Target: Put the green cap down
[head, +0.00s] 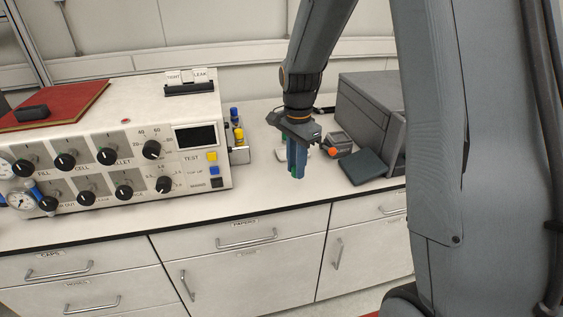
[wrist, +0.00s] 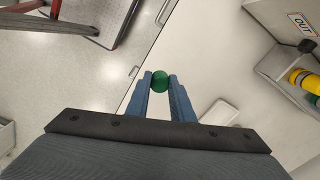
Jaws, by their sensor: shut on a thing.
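My gripper (head: 297,174) hangs over the counter to the right of the control box in the head view, fingers pointing down. In the wrist view my gripper (wrist: 160,84) is shut on the green cap (wrist: 160,78), which sits between its two blue fingertips. In the head view the fingers mostly hide the cap. The white counter (head: 262,188) lies below, and its front edge runs close by the cap in the wrist view. I cannot tell the exact height of the cap above the counter.
The control box (head: 110,130) stands at left, with a small holder of yellow and blue items (head: 238,136) at its right side. A dark flat box (head: 363,166), a small device with an orange knob (head: 332,151) and a grey case (head: 370,110) stand at right. Front counter space is clear.

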